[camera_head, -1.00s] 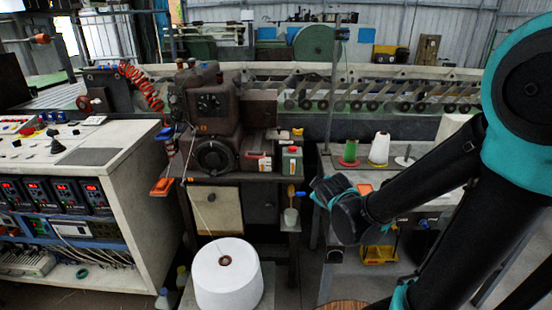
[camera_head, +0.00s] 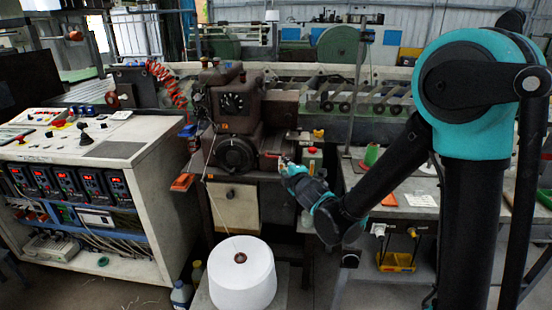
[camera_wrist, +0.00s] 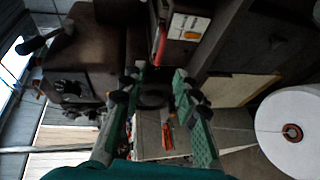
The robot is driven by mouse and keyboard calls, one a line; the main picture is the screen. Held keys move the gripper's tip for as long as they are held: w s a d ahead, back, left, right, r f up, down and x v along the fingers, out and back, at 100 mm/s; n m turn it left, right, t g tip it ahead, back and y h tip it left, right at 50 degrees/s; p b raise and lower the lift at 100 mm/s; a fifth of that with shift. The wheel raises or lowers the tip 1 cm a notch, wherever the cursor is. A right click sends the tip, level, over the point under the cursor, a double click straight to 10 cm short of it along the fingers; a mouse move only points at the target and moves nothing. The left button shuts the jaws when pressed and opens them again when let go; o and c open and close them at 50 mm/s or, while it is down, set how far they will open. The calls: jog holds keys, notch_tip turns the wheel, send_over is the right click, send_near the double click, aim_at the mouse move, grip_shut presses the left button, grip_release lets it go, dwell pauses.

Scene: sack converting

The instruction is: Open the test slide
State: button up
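I cannot single out the test slide for certain. A dark brown machine (camera_head: 236,115) stands on a bench in the head view, with a small red bar-like part (camera_head: 276,156) low on its right side. In the wrist view, a red bar (camera_wrist: 159,46) stands beside a white and orange label (camera_wrist: 188,26), just beyond my fingertips. My gripper (camera_wrist: 156,84) is open, with its fingers apart and nothing between them. In the head view my gripper (camera_head: 287,165) is close to the machine's right side, partly hiding it. Contact with the red part cannot be told.
A large white yarn cone (camera_head: 243,277) stands below, with thread rising to the machine. A control console (camera_head: 85,150) is at left. A grey bench (camera_head: 415,195) is at right.

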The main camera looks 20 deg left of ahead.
aim_at(275, 157)
jog(key=x, duration=1.2)
jog(key=shift+w, duration=0.15)
jog(key=shift+c, duration=0.2)
grip_shut()
